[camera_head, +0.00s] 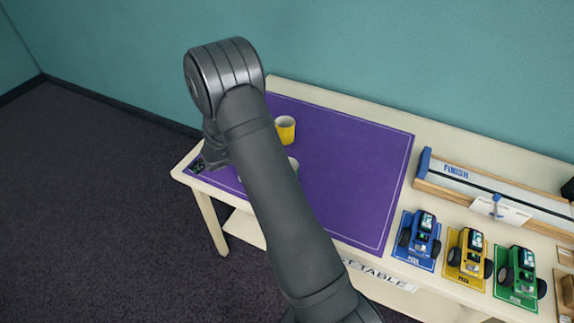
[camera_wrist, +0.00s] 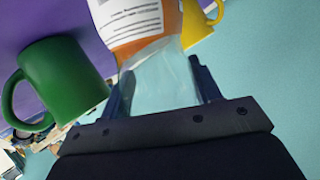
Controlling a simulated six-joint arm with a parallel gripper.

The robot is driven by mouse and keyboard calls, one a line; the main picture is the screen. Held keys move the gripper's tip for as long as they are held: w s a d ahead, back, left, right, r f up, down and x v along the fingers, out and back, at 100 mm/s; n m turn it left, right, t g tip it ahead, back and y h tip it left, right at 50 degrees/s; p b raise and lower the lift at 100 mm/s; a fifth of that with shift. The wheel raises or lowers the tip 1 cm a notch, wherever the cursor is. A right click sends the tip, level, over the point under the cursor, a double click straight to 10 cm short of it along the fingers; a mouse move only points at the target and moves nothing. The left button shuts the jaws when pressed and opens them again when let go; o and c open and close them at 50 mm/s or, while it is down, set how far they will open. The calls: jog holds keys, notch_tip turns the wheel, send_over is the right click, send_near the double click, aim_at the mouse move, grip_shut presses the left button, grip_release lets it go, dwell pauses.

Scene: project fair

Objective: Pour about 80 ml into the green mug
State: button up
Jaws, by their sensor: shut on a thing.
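My gripper (camera_wrist: 163,84) is shut on a clear bottle (camera_wrist: 165,72) with a white and orange label (camera_wrist: 130,20); its far end runs out of the top of the wrist view. I cannot tell its tilt or how much liquid it holds. The green mug (camera_wrist: 66,80) is at the left of the wrist view, beside the bottle and apart from my fingers. Its handle points left, and its inside is not visible. In the head view my arm hides the green mug, the bottle and most of my gripper.
A yellow mug (camera_head: 285,127) stands on the purple mat (camera_head: 350,170); it also shows behind the bottle in the wrist view (camera_wrist: 197,24). A pale cup (camera_head: 294,163) is partly hidden by my arm. Toy cars (camera_head: 420,236) and a finish track (camera_head: 490,185) are at the right.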

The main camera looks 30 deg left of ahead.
jog(key=shift+d+f+m+y, duration=0.1)
jog(key=shift+f+m+y, duration=0.05)
jog(key=shift+m+y, duration=0.45)
jog(key=shift+f+m+y, duration=0.15)
jog(key=shift+m+y, duration=0.35)
jog(key=shift+m, duration=0.1)
jog(key=a+f+m+y, duration=0.1)
jog(key=a+f+m+t+y, duration=0.1)
jog(key=m, duration=0.1)
jog(key=shift+w+a+y, duration=0.1)
jog(key=shift+w+y, duration=0.1)
jog(key=shift+y, duration=0.1)
jog(key=shift+a+r+m+t+y, duration=0.3)
jog(key=shift+r+m+y, duration=0.25)
jog(key=shift+r, duration=0.2)
jog(key=shift+d+r+m+y, duration=0.25)
jog(key=shift+d+r+m, duration=0.15)
jog(key=shift+r+m, duration=0.2)
jog(key=shift+r+m+t, duration=0.25)
jog(key=shift+r+t, duration=0.15)
jog(key=shift+r, duration=0.05)
jog(key=shift+r+m+y, duration=0.4)
jog(key=shift+r, duration=0.15)
jog(key=shift+w+a+r+m+t, duration=0.1)
jog(key=shift+a+r+m+t, duration=0.2)
jog(key=shift+a+r, duration=0.25)
jog(key=shift+r, duration=0.15)
dwell(1.0)
